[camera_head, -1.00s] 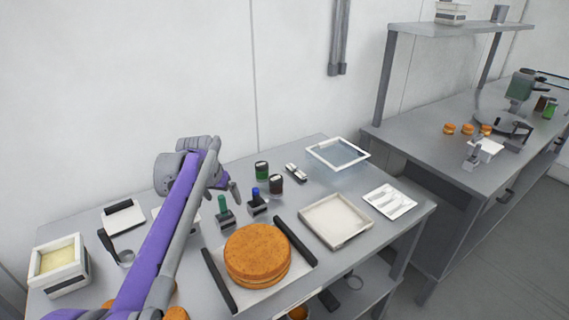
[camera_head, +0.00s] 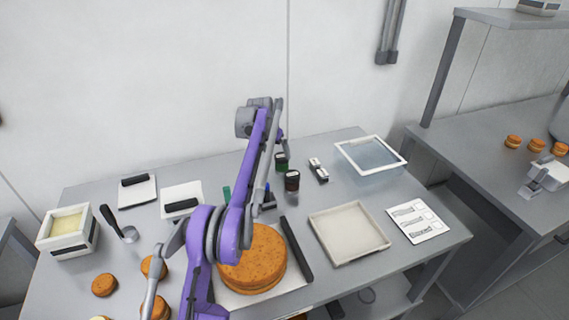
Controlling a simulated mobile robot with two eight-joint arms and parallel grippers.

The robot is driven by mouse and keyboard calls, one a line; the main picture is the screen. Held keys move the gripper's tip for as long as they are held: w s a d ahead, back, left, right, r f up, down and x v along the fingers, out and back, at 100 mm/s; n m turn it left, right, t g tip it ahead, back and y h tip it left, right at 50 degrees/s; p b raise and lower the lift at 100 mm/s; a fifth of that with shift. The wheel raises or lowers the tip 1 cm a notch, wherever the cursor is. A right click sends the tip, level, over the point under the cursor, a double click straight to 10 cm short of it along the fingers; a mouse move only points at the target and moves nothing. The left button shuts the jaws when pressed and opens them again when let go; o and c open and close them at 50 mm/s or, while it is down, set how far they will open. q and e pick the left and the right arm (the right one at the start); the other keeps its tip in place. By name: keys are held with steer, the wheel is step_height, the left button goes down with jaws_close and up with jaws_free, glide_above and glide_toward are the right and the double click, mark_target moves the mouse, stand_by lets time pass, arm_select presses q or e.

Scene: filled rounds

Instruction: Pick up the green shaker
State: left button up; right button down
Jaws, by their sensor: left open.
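The green shaker (camera_head: 282,163) is a small dark-capped jar with a green body. It stands upright toward the back of the table. My left arm reaches up from the bottom of the view, bends at the top and points its gripper (camera_head: 283,146) down. The gripper is open and appears just above or behind the shaker. The arm hides part of the gripper, so I cannot tell whether the fingers touch the shaker or stand around it. My right gripper is out of view.
A brown-red shaker (camera_head: 292,182) stands close in front, with a small white-and-black item (camera_head: 319,170) to its right. A glass-like framed tray (camera_head: 371,154), a pale square tray (camera_head: 349,233) and a round cake (camera_head: 253,262) share the table. The wall rises behind.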

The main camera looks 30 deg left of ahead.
mark_target(282, 162)
arm_select(q)
steer(key=x, duration=0.8)
steer(key=shift+w+d, duration=0.25)
steer(key=c, duration=1.5)
